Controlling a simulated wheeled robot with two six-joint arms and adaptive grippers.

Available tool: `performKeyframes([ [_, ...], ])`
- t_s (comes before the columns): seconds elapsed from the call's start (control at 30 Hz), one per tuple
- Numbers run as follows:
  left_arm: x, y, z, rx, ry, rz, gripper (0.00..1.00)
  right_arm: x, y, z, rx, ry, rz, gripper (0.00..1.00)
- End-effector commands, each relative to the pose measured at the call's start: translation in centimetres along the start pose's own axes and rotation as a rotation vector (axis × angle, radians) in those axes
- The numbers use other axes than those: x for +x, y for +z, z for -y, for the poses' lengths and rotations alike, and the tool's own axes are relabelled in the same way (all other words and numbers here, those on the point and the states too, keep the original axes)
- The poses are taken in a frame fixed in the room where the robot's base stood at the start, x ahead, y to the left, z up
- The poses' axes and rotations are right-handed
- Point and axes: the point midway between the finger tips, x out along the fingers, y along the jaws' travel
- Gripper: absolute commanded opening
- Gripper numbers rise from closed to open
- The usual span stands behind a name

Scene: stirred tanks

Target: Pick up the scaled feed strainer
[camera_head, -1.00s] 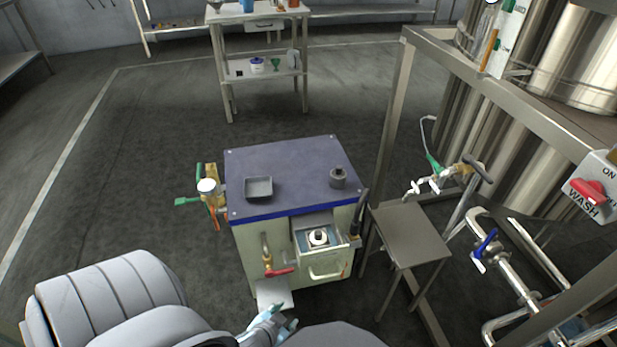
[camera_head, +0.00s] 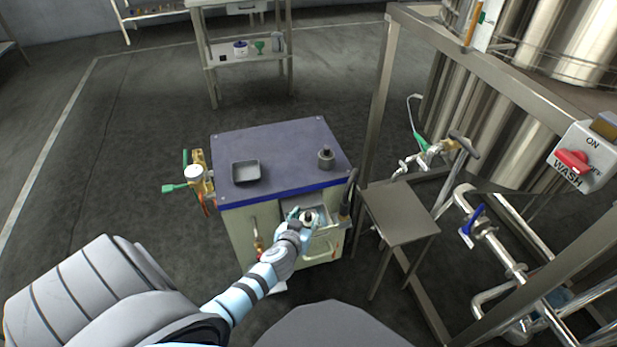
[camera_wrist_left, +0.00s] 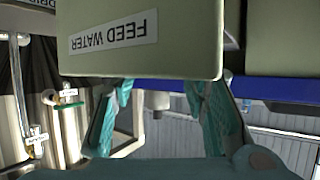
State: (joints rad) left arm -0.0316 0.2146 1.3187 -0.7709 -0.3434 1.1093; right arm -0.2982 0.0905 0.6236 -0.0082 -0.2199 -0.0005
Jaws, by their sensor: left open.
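A small whitish round piece with a dark centre (camera_head: 309,217), which looks like the feed strainer, sits in the open drawer at the front of the pale green cabinet. My left gripper (camera_head: 304,215) is open at the drawer, its teal fingertips close around or over the piece. I cannot tell whether they touch it. In the left wrist view the open fingers (camera_wrist_left: 160,88) point at a pale green face with an upside-down FEED WATER label (camera_wrist_left: 114,32). The strainer cannot be made out there. My right gripper is not in view.
The cabinet's dark top (camera_head: 285,150) carries a grey tray (camera_head: 246,171) and a grey cylinder with a dark cap (camera_head: 326,159). A black-handled tool (camera_head: 348,195) stands at the drawer's right. A metal stand (camera_head: 398,213) and steel frame are to the right. Floor at left is clear.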

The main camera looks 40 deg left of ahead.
Motion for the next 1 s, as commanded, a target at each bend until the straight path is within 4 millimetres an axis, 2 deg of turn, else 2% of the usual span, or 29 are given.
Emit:
performKeyframes([
  [0.1, 1.1, 0.2, 0.0, 0.001, 0.001, 0.001, 0.41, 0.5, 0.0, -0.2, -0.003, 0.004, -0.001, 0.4],
  [0.27, 1.0, 0.1, 0.0, 0.0, 0.001, 0.001, 0.41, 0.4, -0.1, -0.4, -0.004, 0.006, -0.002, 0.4],
  [0.5, 1.0, 0.1, 0.0, 0.0, 0.001, 0.001, 0.02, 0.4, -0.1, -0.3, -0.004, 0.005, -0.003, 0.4],
  [0.53, 1.0, 0.1, 0.0, 0.0, 0.001, 0.001, 0.0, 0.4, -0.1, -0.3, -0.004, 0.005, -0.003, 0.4],
  [0.87, 0.9, 0.1, 0.0, 0.0, 0.001, 0.001, 0.0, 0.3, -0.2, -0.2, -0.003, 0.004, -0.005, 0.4],
  [1.0, 0.5, -0.9, 0.1, 0.001, 0.0, 0.001, 0.0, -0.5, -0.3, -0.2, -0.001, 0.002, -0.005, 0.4],
])
